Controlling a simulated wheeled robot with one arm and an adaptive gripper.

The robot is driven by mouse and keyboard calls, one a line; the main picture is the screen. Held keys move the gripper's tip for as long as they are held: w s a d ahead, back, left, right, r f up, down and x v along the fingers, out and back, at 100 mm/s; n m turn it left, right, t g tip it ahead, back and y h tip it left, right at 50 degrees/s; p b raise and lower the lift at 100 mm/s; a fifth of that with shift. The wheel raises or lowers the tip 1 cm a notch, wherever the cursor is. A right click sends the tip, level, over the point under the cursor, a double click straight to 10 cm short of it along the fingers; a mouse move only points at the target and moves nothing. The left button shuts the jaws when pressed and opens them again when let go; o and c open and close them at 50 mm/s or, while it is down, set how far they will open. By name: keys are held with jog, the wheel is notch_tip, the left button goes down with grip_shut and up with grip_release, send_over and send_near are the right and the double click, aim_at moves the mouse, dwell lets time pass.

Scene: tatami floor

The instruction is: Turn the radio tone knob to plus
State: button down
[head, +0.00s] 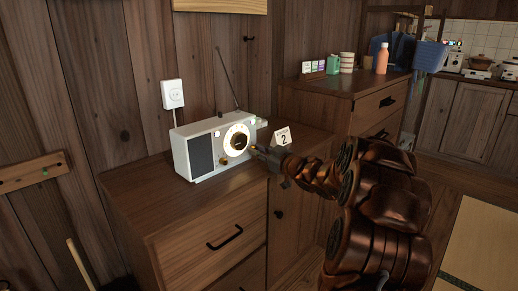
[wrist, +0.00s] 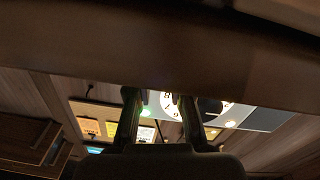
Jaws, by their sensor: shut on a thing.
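The white radio (head: 205,152) stands on the wooden cabinet, with a dark speaker grille (head: 200,155) and a round lit dial (head: 230,134) with a dark knob in its middle. A small brass knob (head: 223,160) shows below the dial on the left. My gripper (head: 257,149) is at the right end of the radio's front. Its fingers (wrist: 157,96) also show in the wrist view, shut on a small part in front of the radio. That part, which I take as the tone knob, is hidden by the fingers, and its setting cannot be read.
A white card marked 2 (head: 282,137) stands just beyond my gripper. A thin antenna (head: 228,80) rises behind the radio. A white wall outlet (head: 172,94) with a cord is behind it. Cups (head: 333,64) and an orange bottle (head: 382,59) stand on the farther cabinet.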

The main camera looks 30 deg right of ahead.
jog(key=shift+r+p, duration=0.35)
jog(key=shift+p, duration=0.2)
jog(key=shift+m+p, duration=0.4)
jog(key=shift+p, duration=0.2)
jog(key=m+p, duration=0.4)
jog(key=p, duration=0.7)
jog(key=shift+r, duration=0.1)
jog(key=m+p, duration=0.3)
jog(key=p, duration=0.5)
jog(key=shift+m+p, duration=0.4)
jog(key=m+p, duration=0.4)
jog(key=p, duration=0.3)
jog(key=m+p, duration=0.2)
jog(key=m, duration=0.1)
jog(key=m+p, duration=0.1)
jog(key=shift+d+f+y, duration=0.15)
jog(key=shift+f+y, duration=0.1)
jog(key=shift+y, duration=0.05)
jog(key=shift+m+p, duration=0.3)
jog(key=shift+m, duration=0.1)
jog(key=shift+f, duration=0.1)
jog(key=c, duration=1)
grip_release()
jog(key=shift+c, duration=0.2)
